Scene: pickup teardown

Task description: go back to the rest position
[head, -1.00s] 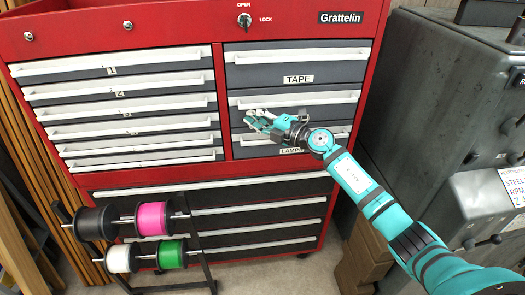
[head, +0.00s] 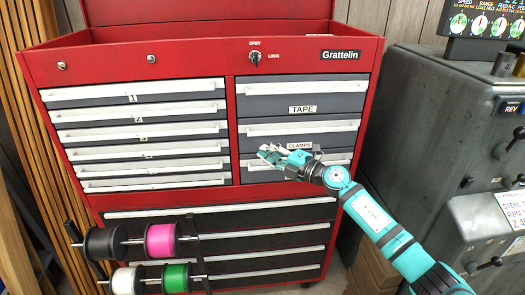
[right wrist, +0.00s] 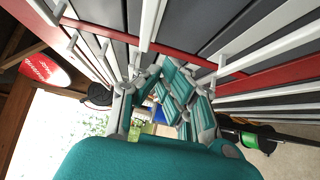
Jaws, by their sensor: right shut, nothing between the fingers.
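My right gripper (head: 272,155) is shut and empty. In the head view it is in front of the right column of drawers, just below the CLAMPS label. In the right wrist view the teal and grey fingers (right wrist: 172,95) reach toward the drawer fronts; whether they touch a handle I cannot tell. My right arm comes in from the lower right. My left gripper is not in view.
The red tool chest (head: 200,50) has its drawers shut. A spool rack with black (head: 104,243), pink (head: 160,240), white (head: 127,280) and green (head: 176,278) spools stands at the lower left. A grey machine (head: 440,120) stands at the right.

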